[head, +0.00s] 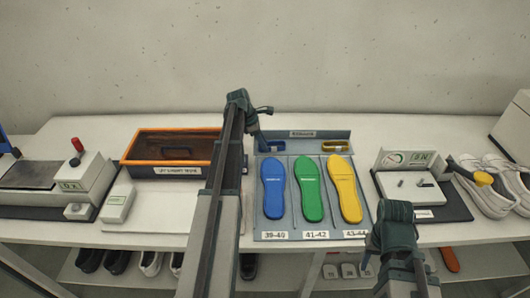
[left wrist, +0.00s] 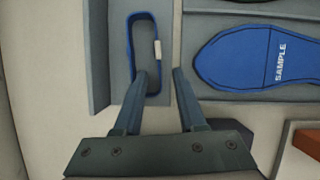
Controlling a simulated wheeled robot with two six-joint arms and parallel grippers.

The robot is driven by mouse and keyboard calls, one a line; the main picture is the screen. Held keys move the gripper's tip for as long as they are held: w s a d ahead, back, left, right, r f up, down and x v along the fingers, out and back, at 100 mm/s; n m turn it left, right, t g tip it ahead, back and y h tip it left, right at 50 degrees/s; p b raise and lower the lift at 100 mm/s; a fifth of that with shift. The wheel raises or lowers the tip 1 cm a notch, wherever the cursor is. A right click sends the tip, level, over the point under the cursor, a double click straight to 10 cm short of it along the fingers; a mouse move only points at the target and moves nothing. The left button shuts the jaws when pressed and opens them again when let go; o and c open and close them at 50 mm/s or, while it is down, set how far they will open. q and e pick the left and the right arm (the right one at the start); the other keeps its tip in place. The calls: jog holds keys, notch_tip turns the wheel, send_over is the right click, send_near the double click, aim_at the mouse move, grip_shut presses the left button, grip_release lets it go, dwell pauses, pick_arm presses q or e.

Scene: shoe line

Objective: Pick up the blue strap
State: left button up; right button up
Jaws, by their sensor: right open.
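The blue strap (head: 279,150) is a closed loop lying in the back left compartment of the grey insole tray (head: 343,134). In the left wrist view the blue strap (left wrist: 130,48) shows a small white tag on one side. My left gripper (head: 266,123) is open and empty above the tray's back left corner. In the left wrist view its fingers (left wrist: 160,72) are spread; one tip overlaps the near end of the strap and the other lies beside it, past the compartment wall. Contact cannot be told. My right gripper (head: 373,235) is open near the tray's front right corner.
Blue (head: 273,188), green (head: 309,188) and yellow (head: 345,188) insoles lie in the tray, with a yellow strap (head: 335,146) behind. An orange-rimmed box (head: 150,132) stands left. A gauge device (head: 410,180) and white shoes (head: 485,185) stand right.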

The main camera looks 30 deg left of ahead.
pick_arm(q)
jog(key=shift+b+x, duration=0.35)
jog(key=shift+x, duration=0.55)
jog(key=shift+a+r, duration=0.1)
grip_shut()
dwell(0.6)
